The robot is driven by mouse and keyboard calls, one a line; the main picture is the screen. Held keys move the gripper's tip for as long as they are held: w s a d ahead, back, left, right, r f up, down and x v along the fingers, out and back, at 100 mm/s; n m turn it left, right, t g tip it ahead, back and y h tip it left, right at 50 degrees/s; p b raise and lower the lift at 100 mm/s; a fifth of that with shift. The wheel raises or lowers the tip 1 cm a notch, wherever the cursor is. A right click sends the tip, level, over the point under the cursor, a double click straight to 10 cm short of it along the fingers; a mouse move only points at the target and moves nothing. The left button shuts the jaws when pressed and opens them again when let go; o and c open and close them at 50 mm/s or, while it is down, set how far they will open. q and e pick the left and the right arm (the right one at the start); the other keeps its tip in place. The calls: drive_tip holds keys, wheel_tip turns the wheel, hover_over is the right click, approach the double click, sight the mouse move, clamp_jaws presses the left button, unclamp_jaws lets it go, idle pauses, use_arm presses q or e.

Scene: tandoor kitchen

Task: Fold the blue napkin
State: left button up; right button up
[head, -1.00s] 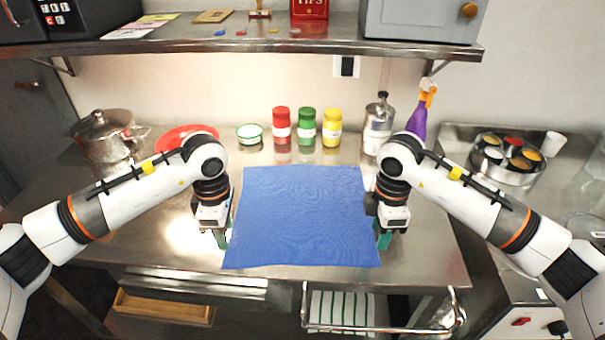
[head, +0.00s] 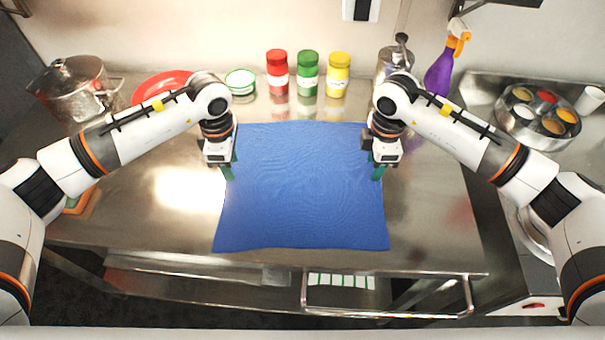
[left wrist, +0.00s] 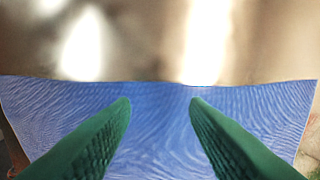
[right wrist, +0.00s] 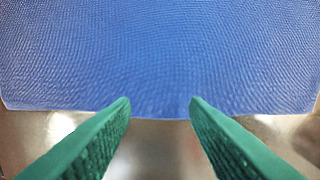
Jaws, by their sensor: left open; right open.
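The blue napkin (head: 303,195) lies spread flat on the steel counter, roughly square, with slightly wavy edges. My left gripper (head: 230,170) is open at the napkin's left edge, in its upper half. In the left wrist view, the napkin (left wrist: 160,110) shows beneath the two green fingers (left wrist: 160,103), with its edge just beyond the tips. My right gripper (head: 378,172) is open at the right edge, about level with the left one. In the right wrist view, the napkin's edge (right wrist: 160,95) runs close to the open fingertips (right wrist: 160,103). Neither gripper holds cloth.
Red (head: 277,72), green (head: 308,72) and yellow (head: 338,74) jars stand behind the napkin. A pot (head: 75,90) and red plate (head: 160,87) are at back left. A purple spray bottle (head: 441,72) and spice tin (head: 537,125) are at right. Bare counter (head: 430,210) flanks the napkin.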

use_arm(q)
drive_tip(key=shift+w+f, duration=0.2)
drive_tip(key=shift+f, duration=0.75)
use_arm(e)
wheel_tip(320, 180, down, 2)
drive_tip(key=shift+w, duration=0.15)
use_arm(q)
drive_tip(key=shift+f, duration=0.2)
use_arm(e)
drive_tip(key=shift+f, duration=0.15)
use_arm(q)
drive_tip(key=shift+s, duration=0.15)
drive_tip(key=shift+f, duration=0.25)
use_arm(e)
drive_tip(key=shift+f, duration=0.25)
use_arm(q)
drive_tip(key=shift+r, duration=0.15)
drive_tip(key=shift+c, duration=0.9)
use_arm(e)
drive_tip(key=shift+r, duration=0.15)
drive_tip(key=shift+c, duration=0.9)
use_arm(q)
clamp_jaws()
use_arm(e)
clamp_jaws()
